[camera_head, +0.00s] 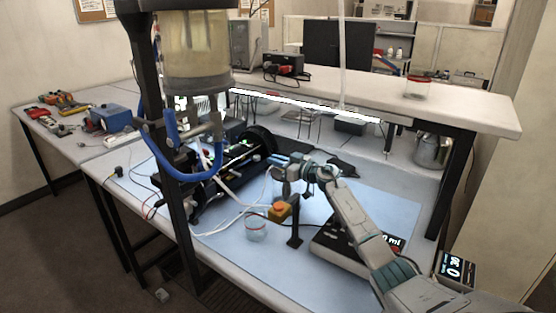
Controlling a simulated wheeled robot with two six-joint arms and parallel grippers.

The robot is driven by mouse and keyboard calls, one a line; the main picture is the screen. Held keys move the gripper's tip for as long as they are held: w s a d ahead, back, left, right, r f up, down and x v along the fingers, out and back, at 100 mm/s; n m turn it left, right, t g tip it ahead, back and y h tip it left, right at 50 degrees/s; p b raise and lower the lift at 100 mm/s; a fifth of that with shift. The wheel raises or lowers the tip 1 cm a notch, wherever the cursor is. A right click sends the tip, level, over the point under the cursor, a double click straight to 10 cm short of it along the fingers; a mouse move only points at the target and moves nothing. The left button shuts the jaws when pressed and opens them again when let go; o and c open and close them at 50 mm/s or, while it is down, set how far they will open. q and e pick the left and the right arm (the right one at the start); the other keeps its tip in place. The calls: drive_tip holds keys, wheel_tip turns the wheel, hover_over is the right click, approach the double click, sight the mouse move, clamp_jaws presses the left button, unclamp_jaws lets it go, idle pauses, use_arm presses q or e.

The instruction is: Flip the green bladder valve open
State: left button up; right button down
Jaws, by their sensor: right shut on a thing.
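My right gripper (278,170) reaches in from the lower right, at the right end of a black cylinder apparatus (215,172) on the bench. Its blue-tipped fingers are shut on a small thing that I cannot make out. The green bladder valve cannot be picked out clearly; small green spots show on the black apparatus, near the fingers. A clear cylinder (196,50) with yellowish contents and a grey base hangs on a black post at the upper left, with blue hoses (205,172) below it. My left gripper is not in view.
A numeric display (454,268) is at lower right. A white shelf (455,108) crosses behind. White tubes and wires cross the mat.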

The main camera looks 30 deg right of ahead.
idle(0.3)
drive_tip(key=c, duration=1.4)
unclamp_jaws()
drive_tip(key=shift+c, duration=0.2)
drive_tip(key=b+v, duration=0.2)
drive_tip(key=v, duration=0.8)
drive_tip(key=shift+s+d, duration=0.15)
drive_tip(key=shift+s, duration=0.25)
